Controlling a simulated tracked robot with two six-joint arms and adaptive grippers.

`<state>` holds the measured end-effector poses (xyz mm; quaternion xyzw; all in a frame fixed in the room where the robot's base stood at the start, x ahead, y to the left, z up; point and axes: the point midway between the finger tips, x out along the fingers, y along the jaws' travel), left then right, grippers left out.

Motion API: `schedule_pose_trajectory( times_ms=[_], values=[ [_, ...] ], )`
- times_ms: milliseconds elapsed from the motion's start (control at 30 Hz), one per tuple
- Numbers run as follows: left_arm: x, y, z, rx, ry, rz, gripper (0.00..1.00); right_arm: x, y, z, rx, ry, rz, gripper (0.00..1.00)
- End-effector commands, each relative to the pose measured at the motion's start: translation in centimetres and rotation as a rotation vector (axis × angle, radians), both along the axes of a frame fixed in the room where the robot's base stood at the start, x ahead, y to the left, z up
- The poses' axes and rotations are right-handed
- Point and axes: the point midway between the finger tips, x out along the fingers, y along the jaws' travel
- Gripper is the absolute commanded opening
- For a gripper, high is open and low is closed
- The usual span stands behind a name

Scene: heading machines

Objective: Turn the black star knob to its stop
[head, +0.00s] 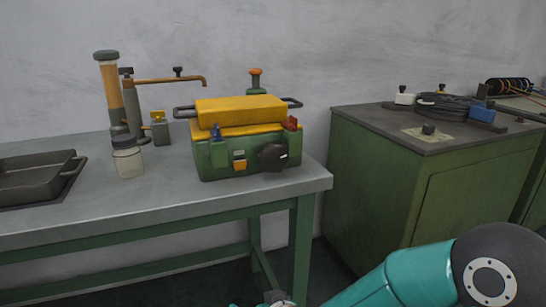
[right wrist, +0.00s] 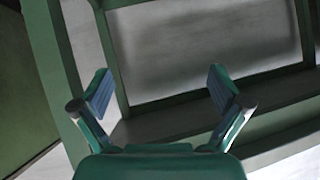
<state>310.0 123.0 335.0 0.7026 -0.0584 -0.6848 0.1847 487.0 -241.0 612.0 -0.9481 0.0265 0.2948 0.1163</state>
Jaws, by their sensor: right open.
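The black star knob (head: 272,157) is on the front face of a green and yellow machine (head: 225,165), toward its right side, in the head view. A small light mark shows on the knob. My right arm reaches in from the lower right of the head view, low in front of the table. In the right wrist view my right gripper (right wrist: 160,83) is open, with nothing between its fingers. It faces the green table frame, and the knob is not in that view. My left gripper is not in view.
The machine stands near the right end of a grey-topped table (head: 90,218), with a dark tray (head: 40,180), a jar (head: 128,160) and an orange-piped fixture (head: 133,105) to its left. A green cabinet (head: 400,180) stands right, across a gap.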

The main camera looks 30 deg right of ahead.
Motion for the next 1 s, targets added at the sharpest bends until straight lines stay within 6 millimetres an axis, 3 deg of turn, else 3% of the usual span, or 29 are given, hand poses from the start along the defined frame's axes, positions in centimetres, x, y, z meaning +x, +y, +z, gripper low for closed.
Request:
schedule_pose_trajectory(
  times_ms=[33, 100, 200, 300, 400, 500, 667, 867, 1000],
  values=[
    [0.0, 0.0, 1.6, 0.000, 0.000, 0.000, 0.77, 0.2, -1.3, 5.9, -0.025, -0.105, -0.034, 0.99],
    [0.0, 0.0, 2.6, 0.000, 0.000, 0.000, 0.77, -0.1, -3.0, 11.7, -0.059, -0.226, -0.079, 0.99],
    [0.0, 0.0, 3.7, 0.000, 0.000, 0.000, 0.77, -1.4, -5.0, 18.8, -0.095, -0.372, -0.141, 0.99],
    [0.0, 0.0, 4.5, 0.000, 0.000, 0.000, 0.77, -3.0, -6.6, 23.8, -0.121, -0.480, -0.191, 0.99],
    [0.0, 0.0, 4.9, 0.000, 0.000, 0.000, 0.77, -4.3, -7.6, 26.9, -0.136, -0.548, -0.227, 0.99],
    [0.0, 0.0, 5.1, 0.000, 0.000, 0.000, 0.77, -4.9, -8.1, 28.3, -0.145, -0.579, -0.243, 0.99],
    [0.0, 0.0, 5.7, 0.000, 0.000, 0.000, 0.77, -4.4, -8.5, 28.8, -0.149, -0.587, -0.253, 0.99],
    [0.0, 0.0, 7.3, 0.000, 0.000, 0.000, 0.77, -2.1, -9.0, 28.8, -0.147, -0.583, -0.249, 0.99],
    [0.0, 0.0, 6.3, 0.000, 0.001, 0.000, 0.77, 1.0, -9.8, 28.3, -0.147, -0.585, -0.249, 0.99]
  ],
)
